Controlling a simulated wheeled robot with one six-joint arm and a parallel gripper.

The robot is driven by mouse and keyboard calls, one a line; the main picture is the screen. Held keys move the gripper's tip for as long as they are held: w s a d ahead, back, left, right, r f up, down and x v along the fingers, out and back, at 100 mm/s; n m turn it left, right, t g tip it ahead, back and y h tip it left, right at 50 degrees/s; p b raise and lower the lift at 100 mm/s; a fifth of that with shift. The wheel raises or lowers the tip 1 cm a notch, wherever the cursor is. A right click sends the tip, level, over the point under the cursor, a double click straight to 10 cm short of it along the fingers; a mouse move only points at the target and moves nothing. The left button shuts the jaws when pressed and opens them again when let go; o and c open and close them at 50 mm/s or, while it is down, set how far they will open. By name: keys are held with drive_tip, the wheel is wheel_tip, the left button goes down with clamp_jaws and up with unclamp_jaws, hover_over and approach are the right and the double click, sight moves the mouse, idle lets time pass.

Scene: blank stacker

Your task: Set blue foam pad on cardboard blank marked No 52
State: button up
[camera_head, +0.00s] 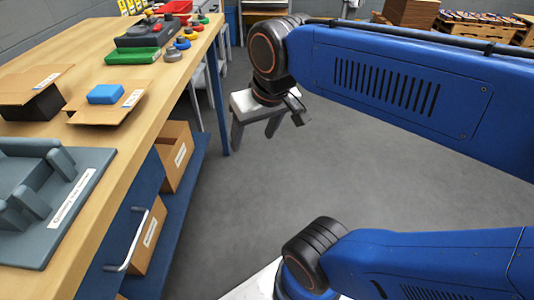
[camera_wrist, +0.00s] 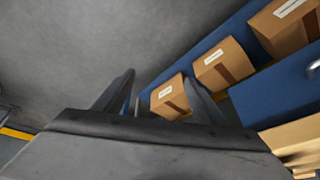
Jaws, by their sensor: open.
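The blue foam pad (camera_head: 106,94) lies on a flat tan cardboard blank (camera_head: 92,117) on the wooden workbench. That blank has a white label at its right edge, too small to read. A second cardboard blank (camera_head: 44,78) is to the left, also with an unreadable label, and rests over a dark block (camera_head: 38,104). My gripper (camera_head: 254,143) is open and empty, pointing down over the floor to the right of the bench, clear of the pad. In the wrist view the open fingers (camera_wrist: 157,95) show with nothing between them.
A grey fixture (camera_head: 85,200) with a labelled edge is at the bench's near left. A green block (camera_head: 133,56) and several coloured buttons stand farther back. Cardboard boxes (camera_head: 176,160) sit on the blue lower shelf (camera_head: 188,195). The grey floor (camera_head: 250,200) beside the bench is clear.

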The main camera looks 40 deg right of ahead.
drive_tip(key=s+d+f, duration=0.1)
drive_tip(key=s+f, duration=0.2)
drive_tip(key=f, duration=0.2)
drive_tip(key=shift+d+n+t, duration=0.3)
drive_tip(key=shift+d+n, duration=0.05)
drive_tip(key=shift+n, duration=0.05)
